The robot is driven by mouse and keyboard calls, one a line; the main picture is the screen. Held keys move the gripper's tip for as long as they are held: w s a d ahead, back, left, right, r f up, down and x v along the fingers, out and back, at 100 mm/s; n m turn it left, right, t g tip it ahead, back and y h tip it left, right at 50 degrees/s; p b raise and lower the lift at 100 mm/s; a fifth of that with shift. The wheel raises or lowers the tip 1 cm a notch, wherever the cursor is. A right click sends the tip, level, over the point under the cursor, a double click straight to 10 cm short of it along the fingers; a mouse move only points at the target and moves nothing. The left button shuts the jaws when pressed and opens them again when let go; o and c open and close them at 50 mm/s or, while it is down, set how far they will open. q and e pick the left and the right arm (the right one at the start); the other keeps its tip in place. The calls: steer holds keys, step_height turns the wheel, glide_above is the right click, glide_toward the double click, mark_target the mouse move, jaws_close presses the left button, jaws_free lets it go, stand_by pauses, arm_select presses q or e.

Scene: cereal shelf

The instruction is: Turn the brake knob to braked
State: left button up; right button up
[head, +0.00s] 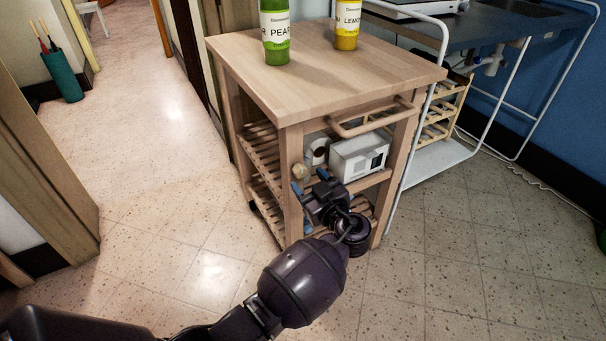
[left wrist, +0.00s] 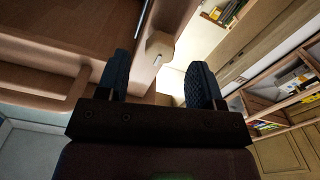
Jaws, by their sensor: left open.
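The brake knob (head: 299,171) is a small, pale wooden knob on the front left leg of a wooden kitchen cart (head: 310,75). In the left wrist view the knob (left wrist: 160,46) shows beyond and between the fingertips, with a short light mark on it. My left gripper (head: 310,182) is open, with its blue fingers pointing up toward the knob from just below it. In the left wrist view the fingers of my left gripper (left wrist: 158,75) are spread wide with nothing between them. I see no contact with the knob. My right gripper is not in view.
A green bottle (head: 275,35) and a yellow bottle (head: 347,25) stand on the cart top. A white box (head: 358,156) and a roll (head: 317,150) sit on the shelf behind my gripper. A towel bar (head: 372,122) juts from the cart front.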

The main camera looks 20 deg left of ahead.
mark_target(302, 174)
arm_select(q)
steer(key=shift+x, duration=1.8)
steer(key=c, duration=0.9)
